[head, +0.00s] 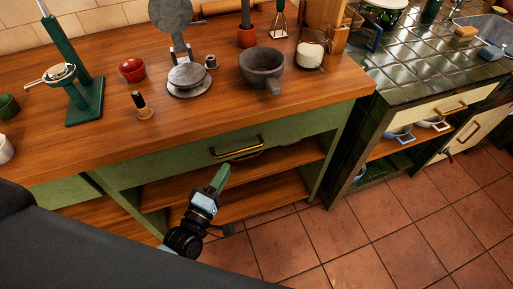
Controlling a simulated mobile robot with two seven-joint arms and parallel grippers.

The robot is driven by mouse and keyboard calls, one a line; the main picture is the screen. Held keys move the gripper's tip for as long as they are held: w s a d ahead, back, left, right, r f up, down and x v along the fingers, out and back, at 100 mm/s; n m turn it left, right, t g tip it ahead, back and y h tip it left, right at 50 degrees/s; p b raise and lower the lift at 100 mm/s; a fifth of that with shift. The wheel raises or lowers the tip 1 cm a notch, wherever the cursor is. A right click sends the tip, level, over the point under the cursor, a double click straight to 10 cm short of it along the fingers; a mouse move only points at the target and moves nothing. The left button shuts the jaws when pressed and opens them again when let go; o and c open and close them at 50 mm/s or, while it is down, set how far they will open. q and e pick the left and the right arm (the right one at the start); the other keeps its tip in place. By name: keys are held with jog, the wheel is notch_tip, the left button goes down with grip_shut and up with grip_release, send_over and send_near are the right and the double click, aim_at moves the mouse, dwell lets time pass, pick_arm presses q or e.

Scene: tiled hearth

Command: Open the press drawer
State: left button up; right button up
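The green press drawer (187,163) is set in the bench just under the wooden top. Its front looks flush with the frame, so it appears closed. A brass bar handle (237,148) runs across the drawer front. My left gripper (219,178) is below and slightly left of the handle, in front of the open shelves, pointing up toward the drawer. It looks apart from the handle. The gap between its fingers cannot be made out from this angle. My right gripper is not in view.
The wooden worktop (325,88) holds a green-based press (86,103), a round iron (188,80), a stone mortar (262,67) and a red bowl (132,69). A tiled counter (425,70) stands at right. The tiled floor (350,235) in front is clear.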

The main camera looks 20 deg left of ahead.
aim_at(236, 151)
pick_arm(q)
jog(key=shift+a+r, duration=0.1)
jog(key=shift+p+x, duration=0.3)
jog(key=shift+x, duration=3.5)
jog(key=shift+c, duration=0.2)
grip_shut()
